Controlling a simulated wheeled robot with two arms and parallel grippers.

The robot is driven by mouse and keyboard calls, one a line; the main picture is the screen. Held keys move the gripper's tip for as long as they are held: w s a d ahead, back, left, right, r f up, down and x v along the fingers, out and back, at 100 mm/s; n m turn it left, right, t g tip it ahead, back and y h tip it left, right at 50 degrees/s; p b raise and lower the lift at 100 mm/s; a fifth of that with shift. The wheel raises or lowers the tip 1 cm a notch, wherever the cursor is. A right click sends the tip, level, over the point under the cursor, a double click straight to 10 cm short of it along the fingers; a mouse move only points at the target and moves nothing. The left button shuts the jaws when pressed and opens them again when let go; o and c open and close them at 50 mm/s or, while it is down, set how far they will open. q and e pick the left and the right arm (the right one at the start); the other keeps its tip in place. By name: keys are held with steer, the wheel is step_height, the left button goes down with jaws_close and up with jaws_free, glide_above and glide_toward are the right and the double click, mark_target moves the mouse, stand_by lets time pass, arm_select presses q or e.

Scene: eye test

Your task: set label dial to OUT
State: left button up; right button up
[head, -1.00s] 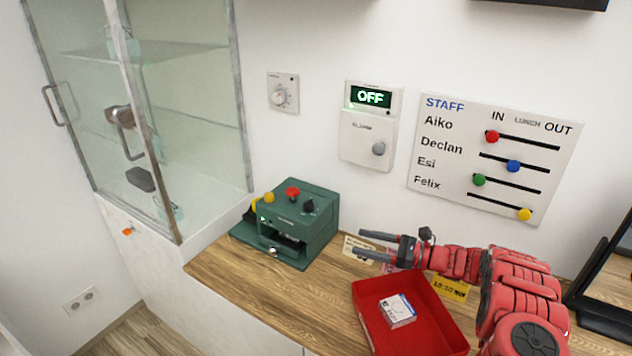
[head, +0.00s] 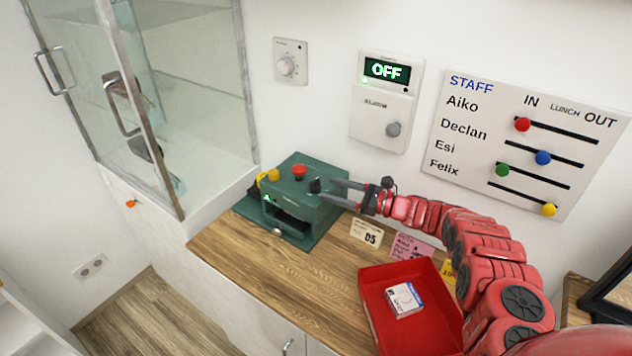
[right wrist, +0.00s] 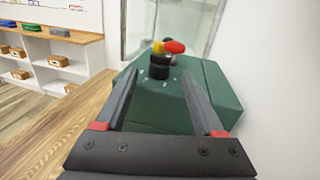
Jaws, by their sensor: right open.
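The green label machine (head: 302,205) stands on the wooden counter by the glass cabinet. Its black dial (head: 315,186) sits on the top near the right edge, beside a red button (head: 299,172). In the right wrist view the dial (right wrist: 159,68) stands upright ahead, with small pale marks around its foot; which mark it points at is too small to tell. My right gripper (head: 328,189) is open and empty, its fingertips close to the dial from the right. In the right wrist view the dial appears between the fingertips (right wrist: 160,76). My left gripper is not in view.
A red tray (head: 368,318) with a small white box (head: 404,299) lies on the counter below my right arm. Paper cards (head: 367,233) lie behind it. The wall holds an alarm box (head: 380,128) reading OFF and a staff board (head: 470,135). The glass cabinet (head: 200,120) is left.

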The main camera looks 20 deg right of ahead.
mark_target(321, 186)
steer(key=x, duration=0.5)
steer(key=shift+w+a+b, duration=0.25)
steer(key=shift+a+b, duration=0.05)
steer(key=shift+b, duration=0.05)
jaws_close()
